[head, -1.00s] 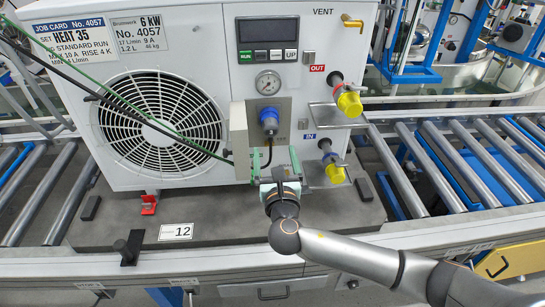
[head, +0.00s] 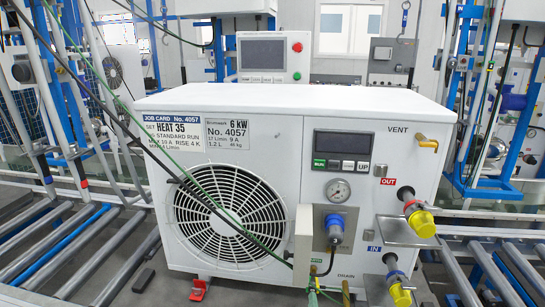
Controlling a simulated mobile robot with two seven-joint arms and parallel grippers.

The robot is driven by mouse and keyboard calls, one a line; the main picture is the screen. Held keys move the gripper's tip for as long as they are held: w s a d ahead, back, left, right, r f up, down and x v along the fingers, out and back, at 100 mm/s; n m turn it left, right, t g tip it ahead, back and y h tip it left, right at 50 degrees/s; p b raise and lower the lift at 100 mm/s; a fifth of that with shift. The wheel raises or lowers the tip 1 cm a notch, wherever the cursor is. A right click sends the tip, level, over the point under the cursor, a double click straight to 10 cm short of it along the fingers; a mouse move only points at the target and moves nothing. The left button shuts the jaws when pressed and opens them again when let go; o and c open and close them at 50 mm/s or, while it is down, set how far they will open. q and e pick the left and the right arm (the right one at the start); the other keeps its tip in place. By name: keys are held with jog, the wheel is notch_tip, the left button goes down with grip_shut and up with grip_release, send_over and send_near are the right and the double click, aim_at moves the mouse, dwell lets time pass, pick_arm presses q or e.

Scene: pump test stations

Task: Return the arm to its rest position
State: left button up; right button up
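Neither of my arms can be made out in the head view now. Small green pieces (head: 313,284) show at the bottom edge, below the grey box on the unit's front; I cannot tell whether they are fingertips or fittings. The white pump unit (head: 385,115) stands upright in front of me, with a fan grille, a dark display (head: 343,146) and a gauge (head: 338,190). A blue plug (head: 335,228) sits on its front plate, with a black cable below it. Yellow-capped fittings (head: 421,221) stick out at the IN and OUT ports.
Roller conveyors (head: 55,250) run at left and right of the unit. Green and black cables cross its front from the upper left. A control panel (head: 273,56) stands behind it. Blue frames with hoses (head: 487,100) rise at both sides.

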jog(key=s+a+f+m+g+y, duration=0.2)
jog(key=s+f+m+g+y, duration=0.15)
jog(key=s+f+m, duration=0.95)
jog(key=s+d+f+m+g, duration=0.1)
jog(key=s+d+f+m, duration=0.1)
jog(key=s+m, duration=0.3)
jog(key=s+d+f+m, duration=0.2)
jog(key=s+d+m, duration=0.1)
jog(key=s+m, duration=0.3)
jog(key=shift+m+g+p, duration=0.35)
jog(key=shift+m+p, duration=0.1)
jog(key=shift+m, duration=0.75)
